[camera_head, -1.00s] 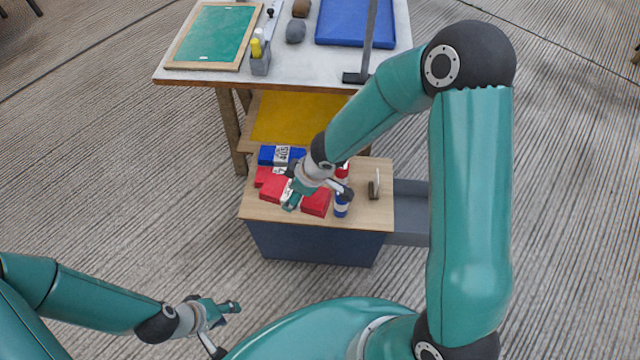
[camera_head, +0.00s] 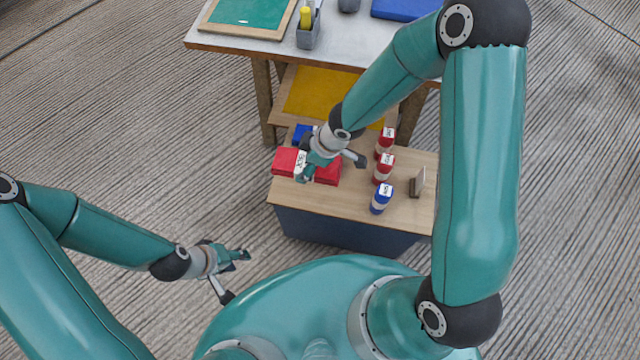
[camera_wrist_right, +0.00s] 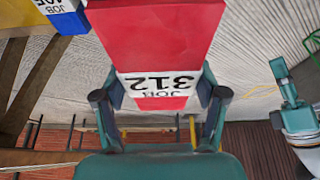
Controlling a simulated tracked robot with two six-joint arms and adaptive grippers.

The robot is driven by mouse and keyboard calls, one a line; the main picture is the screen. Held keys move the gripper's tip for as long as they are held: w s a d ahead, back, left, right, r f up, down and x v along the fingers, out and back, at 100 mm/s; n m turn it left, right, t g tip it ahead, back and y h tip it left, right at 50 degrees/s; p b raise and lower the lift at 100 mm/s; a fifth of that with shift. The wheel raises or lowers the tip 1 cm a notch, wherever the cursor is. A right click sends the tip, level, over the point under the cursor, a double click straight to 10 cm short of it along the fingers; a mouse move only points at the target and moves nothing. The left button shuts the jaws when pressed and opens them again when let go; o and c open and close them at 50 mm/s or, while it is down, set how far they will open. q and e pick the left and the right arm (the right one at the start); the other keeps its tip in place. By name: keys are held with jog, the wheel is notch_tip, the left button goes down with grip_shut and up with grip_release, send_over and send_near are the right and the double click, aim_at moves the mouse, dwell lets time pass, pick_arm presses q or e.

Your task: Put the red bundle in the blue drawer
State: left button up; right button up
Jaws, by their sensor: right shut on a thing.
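A red bundle (camera_head: 286,161) with a white label band is held in my right gripper (camera_head: 331,168), over the wooden cabinet top in the head view. In the right wrist view, the red bundle (camera_wrist_right: 155,40) fills the upper middle, its band reads JOB 312, and the fingers of my right gripper (camera_wrist_right: 160,97) are at both sides of the band. A dark blue cabinet body (camera_head: 345,232) stands below the top. I cannot make out an open drawer now; my right arm covers the cabinet's right side. My left gripper (camera_head: 237,275) is open and empty, away from the cabinet.
A blue bundle (camera_head: 303,134) lies behind the held one. Two red canisters (camera_head: 383,168) and a blue canister (camera_head: 381,198) stand to its right, beside a small upright holder (camera_head: 417,183). A workbench (camera_head: 350,38) with a yellow lower shelf (camera_head: 325,95) stands behind.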

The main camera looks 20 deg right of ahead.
aim_at(307, 194)
jog(key=f+b, duration=0.5)
jog(key=f, duration=0.1)
jog(key=f+b, duration=0.5)
jog(key=f, duration=0.1)
jog(key=f+b, duration=0.5)
jog(key=b, duration=0.1)
jog(key=shift+s+d+f, duration=0.1)
jog(key=shift+d+f, duration=0.2)
jog(key=shift+f, duration=0.1)
jog(key=shift+r, duration=0.1)
jog(key=o, duration=1.2)
jog(key=shift+o, duration=0.2)
